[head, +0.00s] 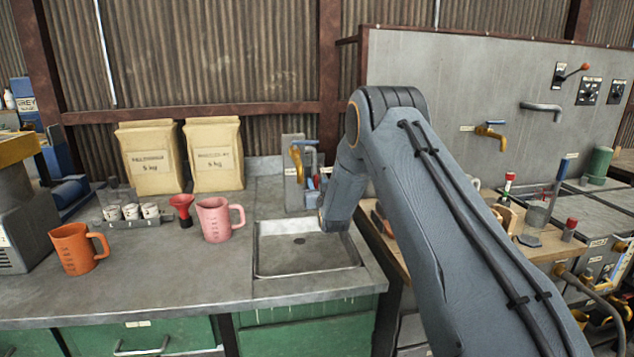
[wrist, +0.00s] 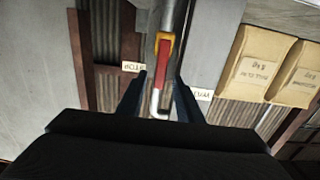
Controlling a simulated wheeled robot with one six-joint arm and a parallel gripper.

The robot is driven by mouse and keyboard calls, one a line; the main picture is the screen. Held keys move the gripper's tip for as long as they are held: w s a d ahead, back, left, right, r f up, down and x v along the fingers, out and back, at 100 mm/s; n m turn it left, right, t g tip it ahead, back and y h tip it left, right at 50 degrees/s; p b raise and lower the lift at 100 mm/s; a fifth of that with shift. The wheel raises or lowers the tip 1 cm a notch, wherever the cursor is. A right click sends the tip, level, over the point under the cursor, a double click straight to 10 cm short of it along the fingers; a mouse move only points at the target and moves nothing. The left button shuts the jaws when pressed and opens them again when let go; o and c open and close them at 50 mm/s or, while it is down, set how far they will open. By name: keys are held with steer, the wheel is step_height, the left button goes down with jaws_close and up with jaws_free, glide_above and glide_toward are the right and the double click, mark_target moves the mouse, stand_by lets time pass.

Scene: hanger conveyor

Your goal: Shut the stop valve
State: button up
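In the wrist view, a valve with a red lever (wrist: 161,75) and a yellow body (wrist: 165,38) sits on a grey pipe (wrist: 170,18). The lever lies roughly in line with the pipe. A pale hooked end (wrist: 154,103) shows below it. My gripper (wrist: 160,76) is open, with one dark finger on each side of the lever; I cannot tell whether either touches it. In the head view, my wrist hides most of this spot beside the sink. A yellow tap with a blue handle (head: 297,160) stands just left of it there.
The sink (head: 262,262) lies below my wrist. Paper bags (head: 214,156), a pink jug (head: 214,220), a red funnel (head: 182,207) and an orange jug (head: 73,250) stand on the counter to the left. Another yellow tap (head: 487,132) is on the grey panel (head: 440,80).

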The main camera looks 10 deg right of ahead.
steer(key=shift+w, duration=0.7)
steer(key=shift+c, duration=0.5)
jaws_close()
